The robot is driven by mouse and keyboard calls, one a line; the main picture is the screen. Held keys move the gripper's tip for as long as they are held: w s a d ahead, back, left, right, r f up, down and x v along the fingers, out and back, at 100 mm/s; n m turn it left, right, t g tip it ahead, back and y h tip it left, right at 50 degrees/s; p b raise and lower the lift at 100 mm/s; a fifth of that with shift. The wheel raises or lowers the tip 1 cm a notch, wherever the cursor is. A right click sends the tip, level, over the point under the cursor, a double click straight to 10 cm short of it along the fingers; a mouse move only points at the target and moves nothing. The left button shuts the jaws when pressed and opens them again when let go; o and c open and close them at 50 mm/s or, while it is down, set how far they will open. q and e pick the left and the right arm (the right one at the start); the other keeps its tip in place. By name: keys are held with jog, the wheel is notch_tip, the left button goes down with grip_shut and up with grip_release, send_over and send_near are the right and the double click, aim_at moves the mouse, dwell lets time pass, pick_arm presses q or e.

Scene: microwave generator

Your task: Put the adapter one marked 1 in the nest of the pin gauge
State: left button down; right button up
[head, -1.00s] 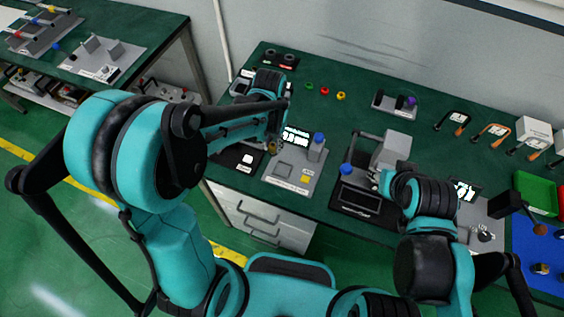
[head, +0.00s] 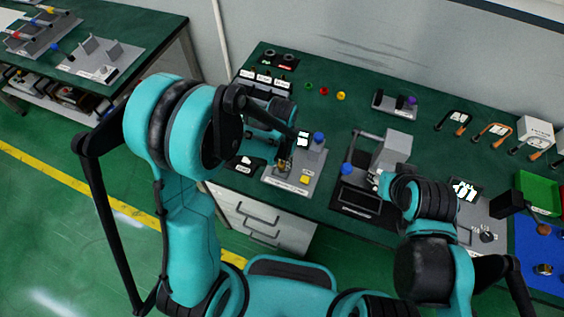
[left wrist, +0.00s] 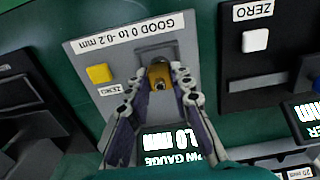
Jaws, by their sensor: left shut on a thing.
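My left gripper (left wrist: 163,76) is shut on a small brass-coloured adapter (left wrist: 160,70), held over the plate by the nest's rectangular outline (left wrist: 142,53). The fingers and adapter partly cover the nest. I cannot tell whether the adapter touches it. No mark 1 is readable. My right fingers are hidden.
A dark-based device with a grey block (head: 391,149) stands right of the pin gauge. Small green, red and yellow rings (head: 325,91) lie at the back. A green bin (head: 538,193) is at the far right.

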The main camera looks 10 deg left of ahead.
pick_arm(q)
jog(key=shift+r, duration=0.1)
jog(key=shift+s+f, duration=0.1)
jog(key=shift+f, duration=0.1)
jog(key=c, duration=1.3)
grip_release()
jog(key=shift+c, duration=0.2)
jog(key=shift+r, duration=0.1)
